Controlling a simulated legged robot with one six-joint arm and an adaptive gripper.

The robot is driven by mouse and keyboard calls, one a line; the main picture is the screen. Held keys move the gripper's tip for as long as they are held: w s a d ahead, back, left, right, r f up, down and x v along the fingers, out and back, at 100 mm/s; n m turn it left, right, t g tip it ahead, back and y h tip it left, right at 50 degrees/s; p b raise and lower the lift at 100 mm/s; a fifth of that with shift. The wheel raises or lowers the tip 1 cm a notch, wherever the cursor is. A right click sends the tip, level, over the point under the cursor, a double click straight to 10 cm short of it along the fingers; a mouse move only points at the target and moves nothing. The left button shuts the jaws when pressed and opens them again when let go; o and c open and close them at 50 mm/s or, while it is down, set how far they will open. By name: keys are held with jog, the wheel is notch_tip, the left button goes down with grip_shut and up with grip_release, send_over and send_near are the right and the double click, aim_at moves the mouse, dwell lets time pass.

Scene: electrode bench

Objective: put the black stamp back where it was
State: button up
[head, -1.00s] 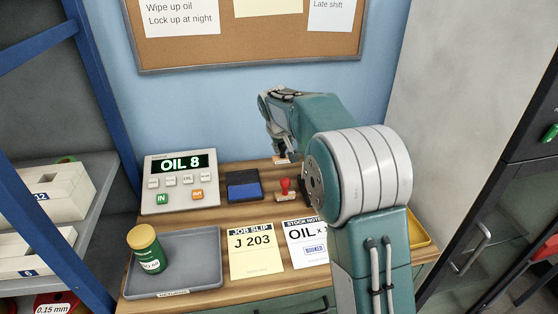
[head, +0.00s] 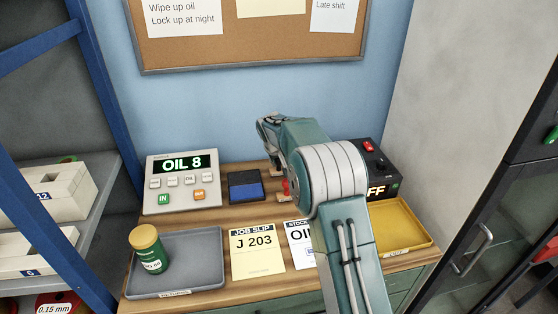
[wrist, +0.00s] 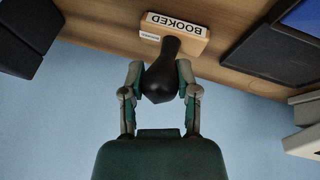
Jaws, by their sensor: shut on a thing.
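The black stamp (wrist: 160,82) has a dark handle and a light wooden base marked BOOKED in the wrist view. My gripper (wrist: 160,70) is shut on its handle, one finger on each side. The base is close to the wooden bench top; I cannot tell whether it touches. In the head view my gripper (head: 270,155) is at the back of the bench, right of the ink pad (head: 244,186), and my arm hides most of the stamp. A red stamp (head: 286,187) stands just in front, partly hidden by my arm.
A counter reading OIL 8 (head: 182,183) stands at the left. A grey tray (head: 200,262) holds a green jar (head: 148,250). The job slip (head: 257,250) and partly covered stock note (head: 297,232) lie in front. A black switch box (head: 382,172) and yellow tray (head: 405,222) are at the right.

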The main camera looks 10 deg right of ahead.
jog(key=o, duration=0.9)
jog(key=shift+f, duration=0.1)
jog(key=s+r, duration=1.6)
jog(key=r, duration=0.2)
jog(key=s+f+m+y, duration=0.2)
jog(key=s+f, duration=0.1)
jog(key=s, duration=2.8)
jog(key=shift+s+f+t, duration=0.15)
jog(key=shift+t, duration=0.15)
